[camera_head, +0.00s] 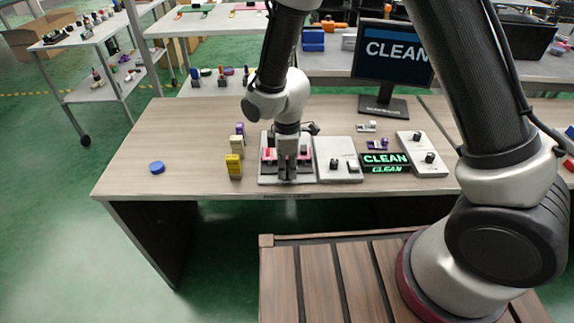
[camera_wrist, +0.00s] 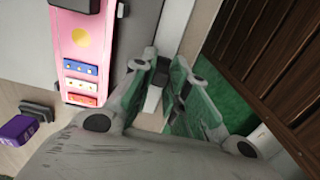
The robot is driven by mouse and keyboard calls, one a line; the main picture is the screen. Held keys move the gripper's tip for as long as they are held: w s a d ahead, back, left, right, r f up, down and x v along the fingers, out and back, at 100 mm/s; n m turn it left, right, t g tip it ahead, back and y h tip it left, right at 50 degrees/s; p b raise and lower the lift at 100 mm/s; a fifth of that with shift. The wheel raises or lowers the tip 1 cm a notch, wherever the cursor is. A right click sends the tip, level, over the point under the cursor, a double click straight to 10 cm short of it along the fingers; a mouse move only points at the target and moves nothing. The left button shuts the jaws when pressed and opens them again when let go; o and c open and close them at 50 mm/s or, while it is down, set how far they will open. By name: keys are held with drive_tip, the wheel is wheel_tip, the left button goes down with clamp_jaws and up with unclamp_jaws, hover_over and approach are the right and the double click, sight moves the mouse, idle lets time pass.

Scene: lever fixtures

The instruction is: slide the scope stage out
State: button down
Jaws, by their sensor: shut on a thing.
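A fixture with a light grey base plate (camera_head: 263,181) stands near the front edge of the desk, with a pink part on it (camera_head: 269,154) that I take to be the scope stage. In the wrist view the pink part (camera_wrist: 82,40) shows a yellow disc and blue and red strips. My gripper (camera_head: 288,176) reaches down over the front of this fixture. In the wrist view my gripper (camera_wrist: 165,88) is shut on a pale grey block (camera_wrist: 152,100), which looks like the stage's handle. My fingers hide most of the block and how it joins the pink part.
Yellow (camera_head: 234,167) and purple (camera_head: 240,129) blocks stand just left of the fixture. A second grey fixture (camera_head: 331,148) and a CLEAN sign (camera_head: 386,159) are on the right. A blue disc (camera_head: 157,168) lies far left. The desk's front edge is close to my gripper.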

drive_tip(key=shift+s, duration=1.35)
drive_tip(key=c, duration=1.4)
unclamp_jaws()
drive_tip(key=shift+s, duration=0.15)
wheel_tip(320, 180, up, 12)
